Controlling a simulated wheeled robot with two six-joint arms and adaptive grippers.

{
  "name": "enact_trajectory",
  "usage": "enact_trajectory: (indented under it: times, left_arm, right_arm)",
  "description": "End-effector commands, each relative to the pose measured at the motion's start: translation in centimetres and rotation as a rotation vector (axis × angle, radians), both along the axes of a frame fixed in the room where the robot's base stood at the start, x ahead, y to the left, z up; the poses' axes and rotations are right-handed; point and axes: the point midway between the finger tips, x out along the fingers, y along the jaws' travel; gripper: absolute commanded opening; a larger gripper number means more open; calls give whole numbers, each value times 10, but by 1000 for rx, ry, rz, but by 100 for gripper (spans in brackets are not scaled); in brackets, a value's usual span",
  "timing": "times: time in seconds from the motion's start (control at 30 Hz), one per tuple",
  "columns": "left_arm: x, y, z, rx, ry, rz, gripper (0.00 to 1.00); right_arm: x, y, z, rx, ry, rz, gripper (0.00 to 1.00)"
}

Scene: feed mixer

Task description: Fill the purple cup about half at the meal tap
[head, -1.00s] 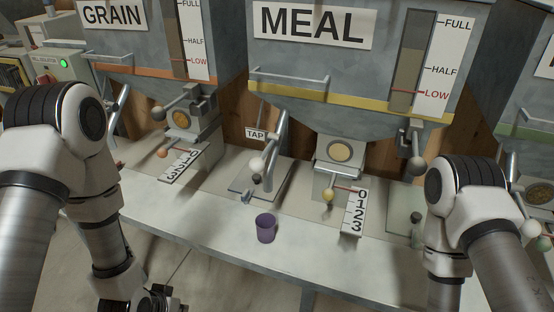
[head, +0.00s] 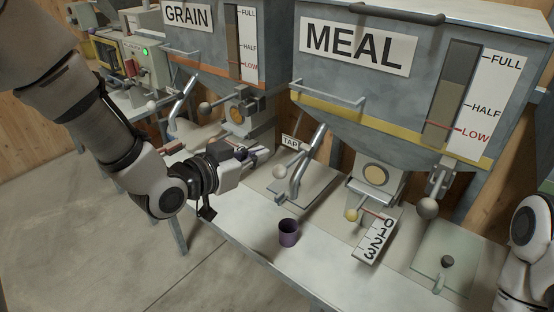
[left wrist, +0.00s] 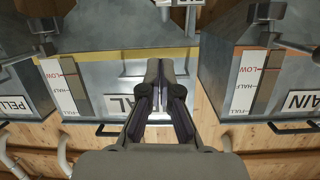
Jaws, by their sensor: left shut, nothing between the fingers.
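The purple cup (head: 288,234) stands upright on the bench below and just right of the tap pipe's mouth. I cannot see any meal in it. The meal tap (head: 308,160) is a bent metal pipe with a pale ball knob (head: 279,171) and a TAP sign (head: 291,142) behind it. My left gripper (head: 264,151) is shut and empty, left of the tap and up-left of the cup. In the left wrist view its fingers (left wrist: 165,75) point at the hoppers, seen upside down. My right gripper is out of view.
A yellow-knobbed lever (head: 351,215) stands by a 0-to-3 scale (head: 373,240) right of the cup. The grain hopper (head: 210,50) is left. The bench's front (head: 250,228) is clear.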

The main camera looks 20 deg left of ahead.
Motion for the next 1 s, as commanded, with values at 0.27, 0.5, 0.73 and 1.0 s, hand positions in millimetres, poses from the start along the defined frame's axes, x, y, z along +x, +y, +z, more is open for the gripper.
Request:
enact_trajectory:
  times: [0.27, 0.5, 0.73, 1.0]
  left_arm:
    - [37, -15, -9, 6, 3, -2, 0]
    - [84, -35, -22, 4, 2, -3, 0]
    - [73, -26, -52, -2, 5, 1, 0]
    - [69, -24, -58, 0, 1, 0, 0]
  right_arm:
    - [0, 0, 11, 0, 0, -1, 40]
    - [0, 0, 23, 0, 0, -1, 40]
    - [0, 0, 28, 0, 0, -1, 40]
    - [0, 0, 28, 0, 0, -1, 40]
